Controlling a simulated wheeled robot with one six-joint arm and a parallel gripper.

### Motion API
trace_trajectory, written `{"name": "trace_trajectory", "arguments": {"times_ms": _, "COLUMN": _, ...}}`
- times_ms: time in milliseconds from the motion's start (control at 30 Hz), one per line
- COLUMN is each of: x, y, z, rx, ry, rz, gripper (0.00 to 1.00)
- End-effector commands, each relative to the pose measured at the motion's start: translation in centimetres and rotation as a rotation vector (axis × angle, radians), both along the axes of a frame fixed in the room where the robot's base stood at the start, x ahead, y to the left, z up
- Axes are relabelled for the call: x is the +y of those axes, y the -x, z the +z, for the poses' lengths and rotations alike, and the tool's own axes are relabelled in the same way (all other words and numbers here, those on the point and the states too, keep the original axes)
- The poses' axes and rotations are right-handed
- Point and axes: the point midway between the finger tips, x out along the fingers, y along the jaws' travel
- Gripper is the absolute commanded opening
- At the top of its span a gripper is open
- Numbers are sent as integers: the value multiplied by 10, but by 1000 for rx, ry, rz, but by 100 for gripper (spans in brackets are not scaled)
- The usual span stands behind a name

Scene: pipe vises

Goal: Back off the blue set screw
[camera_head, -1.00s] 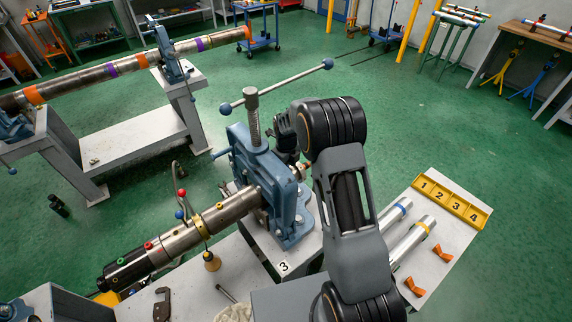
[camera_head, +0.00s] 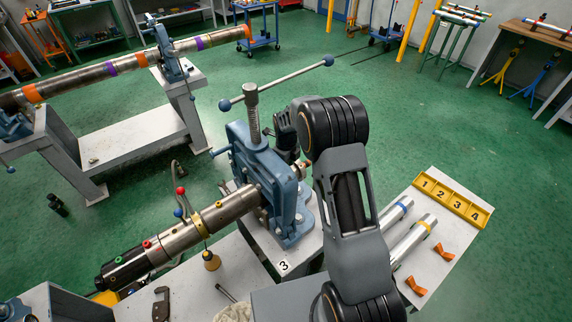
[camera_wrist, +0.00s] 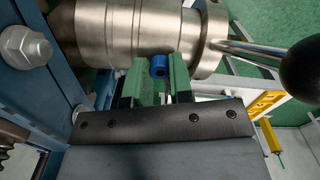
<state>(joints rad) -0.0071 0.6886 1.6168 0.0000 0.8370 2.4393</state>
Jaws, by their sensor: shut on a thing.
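A small blue set screw (camera_wrist: 158,67) shows in the wrist view on the underside of a steel collar on the pipe (camera_wrist: 115,30). My gripper (camera_wrist: 155,80) has green fingers, one on each side of the screw, and is shut on it. In the head view, the arm and the blue pipe vise (camera_head: 268,185) hide the fingertips and the screw. The steel pipe (camera_head: 225,209) runs through this vise, with a yellow-marked collar (camera_head: 197,222) on the near side.
A rod with a dark ball end (camera_wrist: 302,70) lies close right of the fingers in the wrist view. A big bolt and nut (camera_wrist: 25,47) are at left. The vise's long handle (camera_head: 285,84) rises above. A side table (camera_head: 440,250) stands at right.

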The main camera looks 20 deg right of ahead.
Motion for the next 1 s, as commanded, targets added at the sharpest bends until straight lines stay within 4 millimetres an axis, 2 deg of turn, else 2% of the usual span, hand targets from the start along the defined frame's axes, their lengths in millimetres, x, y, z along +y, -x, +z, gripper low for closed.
{"name": "trace_trajectory", "arguments": {"times_ms": 600, "x": 0, "y": 0, "z": -2, "rx": -2, "ry": -1, "rz": 443, "gripper": 0}}
{"name": "trace_trajectory", "arguments": {"times_ms": 1000, "x": 0, "y": 0, "z": -1, "rx": 0, "ry": 0, "rz": 557, "gripper": 0}}
